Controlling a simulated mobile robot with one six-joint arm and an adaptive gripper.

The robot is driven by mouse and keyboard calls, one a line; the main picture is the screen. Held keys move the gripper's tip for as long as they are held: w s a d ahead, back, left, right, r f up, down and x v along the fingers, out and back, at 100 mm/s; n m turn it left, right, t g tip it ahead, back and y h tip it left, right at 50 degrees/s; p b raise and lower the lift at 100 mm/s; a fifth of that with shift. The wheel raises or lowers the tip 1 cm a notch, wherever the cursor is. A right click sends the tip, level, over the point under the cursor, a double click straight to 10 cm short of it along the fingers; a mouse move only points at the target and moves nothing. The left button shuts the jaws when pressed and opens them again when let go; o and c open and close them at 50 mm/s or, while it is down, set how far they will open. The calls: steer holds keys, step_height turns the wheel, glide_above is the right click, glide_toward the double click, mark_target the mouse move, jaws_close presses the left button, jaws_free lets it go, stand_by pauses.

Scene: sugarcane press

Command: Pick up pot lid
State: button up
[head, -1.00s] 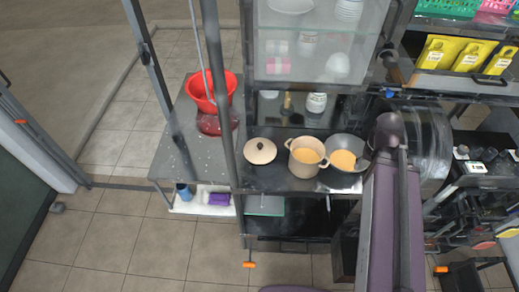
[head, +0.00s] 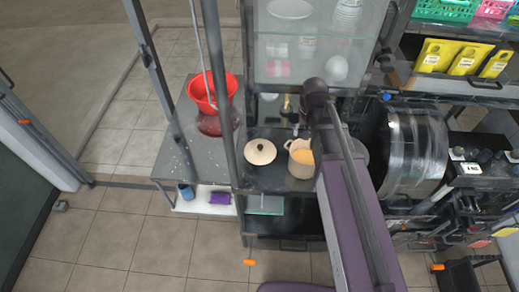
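The pot lid (head: 260,152) is round and cream with a dark knob in the middle. In the head view it lies flat on the dark counter (head: 262,182), left of the pot. The cream pot (head: 299,166) holds orange liquid, and my arm covers its right part. My purple arm reaches up from the bottom of the picture, and its upper end is over the right side of the counter. My gripper cannot be made out in this view. Nothing is seen touching the lid.
A red bucket (head: 213,92) stands on the grey side table (head: 172,150) to the left. A thin post (head: 222,110) rises left of the lid. A glass cabinet (head: 318,45) hangs above the counter's back. The wok is hidden behind my arm.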

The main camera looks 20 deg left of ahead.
steer(key=r+p, duration=0.1)
steer(key=r, duration=0.1)
glide_above(260, 146)
steer(key=shift+w+f+n, duration=0.1)
steer(key=shift+w+n, duration=0.2)
steer(key=shift+d+f, duration=0.1)
step_height(260, 146, down, 8)
steer(key=b, duration=0.8)
steer(key=shift+f, duration=0.25)
steer(key=shift+s+f+b, duration=0.15)
steer(key=shift+f+b, duration=1.15)
steer(key=shift+b, duration=0.05)
steer(key=shift+s+f+b, duration=0.1)
steer(key=shift+f+b, duration=1.2)
steer(key=shift+b, duration=0.05)
jaws_close()
